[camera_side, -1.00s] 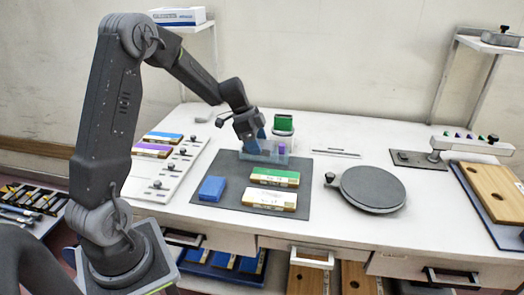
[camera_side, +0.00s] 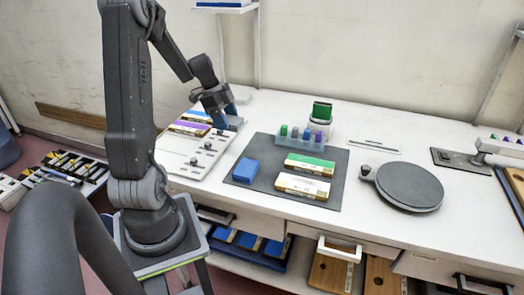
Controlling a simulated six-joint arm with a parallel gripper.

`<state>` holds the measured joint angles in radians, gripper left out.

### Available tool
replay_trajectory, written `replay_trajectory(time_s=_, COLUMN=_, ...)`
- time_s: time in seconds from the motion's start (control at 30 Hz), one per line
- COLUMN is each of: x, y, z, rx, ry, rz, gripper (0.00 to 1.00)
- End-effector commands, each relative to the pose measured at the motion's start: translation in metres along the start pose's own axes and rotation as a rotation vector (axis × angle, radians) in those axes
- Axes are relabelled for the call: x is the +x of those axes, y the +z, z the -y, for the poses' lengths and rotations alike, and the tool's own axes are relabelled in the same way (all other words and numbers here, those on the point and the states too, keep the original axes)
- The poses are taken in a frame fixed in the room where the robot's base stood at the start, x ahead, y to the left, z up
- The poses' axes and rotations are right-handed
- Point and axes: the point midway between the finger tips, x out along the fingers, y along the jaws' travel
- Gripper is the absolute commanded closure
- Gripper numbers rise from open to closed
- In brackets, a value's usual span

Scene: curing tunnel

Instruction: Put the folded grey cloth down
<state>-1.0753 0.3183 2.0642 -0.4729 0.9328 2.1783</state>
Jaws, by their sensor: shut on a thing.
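My gripper (camera_side: 218,108) hangs at the back left of the table, above the far right end of the white board. It is shut on a small slate-blue-grey piece (camera_side: 222,120), which I take to be the folded grey cloth. Only a small part of the piece shows below the jaws, so its folds cannot be made out. I cannot tell whether it touches the surface beneath it.
The white board (camera_side: 190,158) has several knobs, with blue and purple packs behind. A dark mat (camera_side: 255,195) holds a blue block (camera_side: 246,170), a tube rack (camera_side: 303,140) and green and white packs. A round dark plate (camera_side: 410,186) stands right. Bare tabletop lies between.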

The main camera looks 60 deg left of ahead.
Motion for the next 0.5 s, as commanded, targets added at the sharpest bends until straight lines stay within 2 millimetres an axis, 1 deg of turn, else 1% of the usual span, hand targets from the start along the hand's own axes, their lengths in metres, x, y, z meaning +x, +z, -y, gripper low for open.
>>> replay_trajectory(time_s=0.03, x=0.010, y=-0.007, z=0.002, rx=0.005, ry=0.007, rz=-0.001, gripper=0.58)
replay_trajectory(time_s=0.3, x=0.065, y=-0.047, z=0.020, rx=0.005, ry=0.007, rz=-0.001, gripper=0.58)
replay_trajectory(time_s=0.4, x=0.081, y=-0.058, z=0.025, rx=0.003, ry=0.005, rz=0.000, gripper=0.58)
replay_trajectory(time_s=0.5, x=0.092, y=-0.066, z=0.029, rx=0.002, ry=0.004, rz=0.000, gripper=0.58)
